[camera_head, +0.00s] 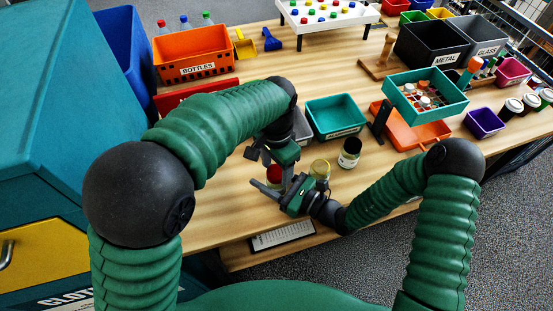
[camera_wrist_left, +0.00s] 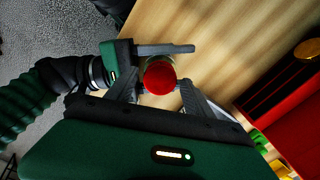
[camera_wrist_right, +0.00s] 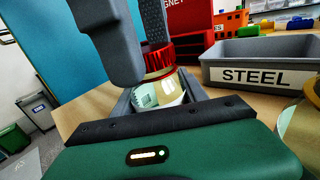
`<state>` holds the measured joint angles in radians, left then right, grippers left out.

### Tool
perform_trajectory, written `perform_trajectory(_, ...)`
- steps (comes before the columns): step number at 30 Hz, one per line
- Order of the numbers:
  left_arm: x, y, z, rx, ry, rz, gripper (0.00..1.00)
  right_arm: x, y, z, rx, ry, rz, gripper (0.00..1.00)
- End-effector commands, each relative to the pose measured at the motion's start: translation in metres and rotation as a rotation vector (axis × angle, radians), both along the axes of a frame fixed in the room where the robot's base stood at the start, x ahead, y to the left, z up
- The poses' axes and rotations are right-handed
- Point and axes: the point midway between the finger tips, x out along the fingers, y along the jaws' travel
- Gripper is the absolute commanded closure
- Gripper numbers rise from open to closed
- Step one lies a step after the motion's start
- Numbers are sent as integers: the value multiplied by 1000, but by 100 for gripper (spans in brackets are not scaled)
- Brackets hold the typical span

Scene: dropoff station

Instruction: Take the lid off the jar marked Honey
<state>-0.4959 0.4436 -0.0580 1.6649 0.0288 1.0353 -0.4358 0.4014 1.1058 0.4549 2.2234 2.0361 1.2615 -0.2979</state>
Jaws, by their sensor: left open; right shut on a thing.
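A glass jar (camera_wrist_right: 160,92) with a pale label and a ribbed red lid (camera_wrist_right: 185,47) stands upright, held between the fingers of my right gripper (camera_wrist_right: 160,100). The label's word is not readable. The red lid also shows in the head view (camera_head: 273,173) and from above in the left wrist view (camera_wrist_left: 160,77). My left gripper (camera_wrist_left: 160,92) is open just above the jar, with its fingers on either side of the lid, apparently not clamped on it. In the head view my left gripper (camera_head: 268,158) hides part of the jar.
A yellow-topped jar (camera_head: 320,167) and a dark-lidded jar (camera_head: 350,152) stand just right of the held jar. A grey STEEL bin (camera_wrist_right: 260,57) and a teal bin (camera_head: 336,117) lie behind. The table's front edge is near.

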Motion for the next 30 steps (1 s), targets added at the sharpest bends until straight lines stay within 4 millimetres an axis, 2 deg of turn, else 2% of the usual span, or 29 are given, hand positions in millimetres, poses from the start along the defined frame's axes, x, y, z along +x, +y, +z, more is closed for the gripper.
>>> perform_trajectory(6, 0, 0, 0, 0, 0, 0, 40, 0, 0, 0, 0, 0, 0, 100)
perform_trajectory(20, 0, 0, 0, 0, 0, 1, 100, 0, 0, 0, 0, 0, 0, 100)
perform_trajectory(25, 0, 0, 0, 0, 0, 68, 100, 0, 0, 0, 0, 0, 0, 100)
perform_trajectory(30, 0, -1, 0, 1, -1, 388, 100, 0, 0, 0, 0, 0, 0, 100)
